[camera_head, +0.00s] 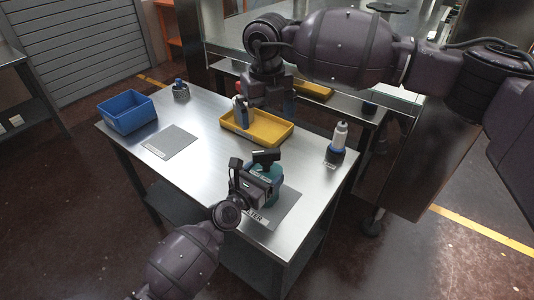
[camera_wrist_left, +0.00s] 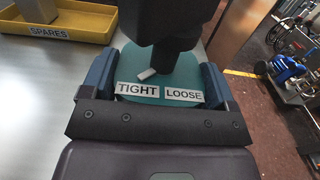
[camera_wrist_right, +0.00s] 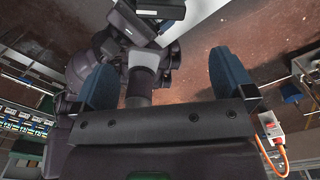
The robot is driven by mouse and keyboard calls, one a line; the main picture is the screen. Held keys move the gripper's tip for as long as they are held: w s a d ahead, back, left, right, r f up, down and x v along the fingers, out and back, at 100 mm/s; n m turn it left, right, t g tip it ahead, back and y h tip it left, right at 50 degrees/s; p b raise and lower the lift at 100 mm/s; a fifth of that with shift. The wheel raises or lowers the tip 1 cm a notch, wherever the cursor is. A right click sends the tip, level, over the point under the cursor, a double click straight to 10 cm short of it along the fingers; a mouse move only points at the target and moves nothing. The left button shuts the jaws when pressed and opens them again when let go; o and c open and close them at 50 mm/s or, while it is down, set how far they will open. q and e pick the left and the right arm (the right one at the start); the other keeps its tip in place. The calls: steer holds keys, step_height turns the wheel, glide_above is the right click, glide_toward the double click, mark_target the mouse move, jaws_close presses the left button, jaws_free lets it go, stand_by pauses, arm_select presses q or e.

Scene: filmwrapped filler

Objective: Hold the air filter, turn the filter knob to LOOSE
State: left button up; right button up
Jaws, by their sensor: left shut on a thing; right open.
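The air filter is a teal body (camera_head: 276,187) standing on the mat marked FILTER at the near right of the table. My left gripper (camera_head: 262,186) is shut around it, one blue finger on each side in the left wrist view (camera_wrist_left: 157,85). The dark knob (camera_wrist_left: 168,45) sits on top, and its white pointer mark (camera_wrist_left: 147,73) lies near the TIGHT label (camera_wrist_left: 137,90), left of the LOOSE label (camera_wrist_left: 185,95). My right gripper (camera_head: 266,108) is open and empty above the yellow tray, away from the filter; its spread fingers show in the right wrist view (camera_wrist_right: 166,85).
A blue bin (camera_head: 128,112), a grey mat (camera_head: 171,142) and a small dark holder (camera_head: 181,91) are at left. The table's middle is clear.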

mark_target(267, 154)
step_height(267, 154, down, 12)
steer(key=m, duration=0.2)
steer(key=shift+m, duration=0.4)
stand_by(0.5)
steer(key=c, duration=0.9)
